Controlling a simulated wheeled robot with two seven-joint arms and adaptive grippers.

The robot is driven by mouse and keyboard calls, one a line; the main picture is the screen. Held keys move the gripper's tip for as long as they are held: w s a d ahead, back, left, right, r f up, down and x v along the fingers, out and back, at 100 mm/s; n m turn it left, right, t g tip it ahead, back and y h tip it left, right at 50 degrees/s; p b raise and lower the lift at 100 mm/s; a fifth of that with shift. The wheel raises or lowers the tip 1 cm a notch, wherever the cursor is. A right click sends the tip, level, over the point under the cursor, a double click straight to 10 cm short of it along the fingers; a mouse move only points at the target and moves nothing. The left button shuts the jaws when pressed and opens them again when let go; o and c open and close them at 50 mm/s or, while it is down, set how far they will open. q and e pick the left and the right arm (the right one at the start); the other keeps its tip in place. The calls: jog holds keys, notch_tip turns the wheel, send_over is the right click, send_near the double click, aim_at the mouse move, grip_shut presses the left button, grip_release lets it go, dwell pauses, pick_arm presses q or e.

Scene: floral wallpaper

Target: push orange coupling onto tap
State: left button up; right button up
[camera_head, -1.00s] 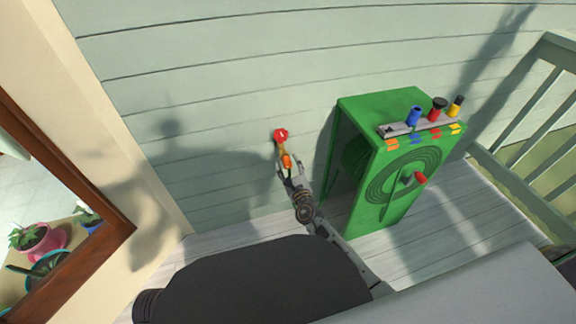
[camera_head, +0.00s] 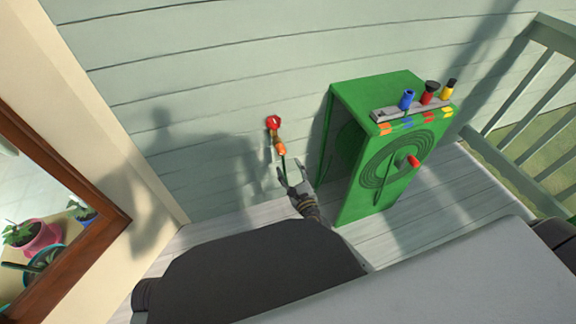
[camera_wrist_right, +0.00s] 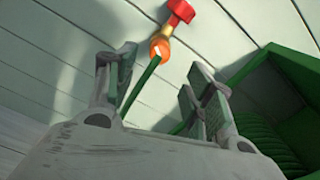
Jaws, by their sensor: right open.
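The tap (camera_head: 278,137) has a red handle and a brass body and juts from the pale green wall. It also shows at the top of the right wrist view (camera_wrist_right: 176,20). The orange coupling (camera_head: 281,150) sits at the tap's lower end, with no gap that I can make out; in the right wrist view it is just beyond the fingers (camera_wrist_right: 160,47). A green hose (camera_wrist_right: 142,88) hangs from the coupling and runs down between my fingers. My right gripper (camera_head: 290,170) is open, below the coupling and apart from it. My left gripper is not in view.
A green hose-reel box (camera_head: 350,207) stands close to the right of my right gripper. Blue (camera_head: 406,99), red (camera_head: 429,93) and yellow (camera_head: 448,90) fittings stand on its top tray. A railing (camera_head: 530,100) is at the right, a window with potted plants at the left.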

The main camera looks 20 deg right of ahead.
jog(key=shift+s, duration=1.05)
dwell(0.4)
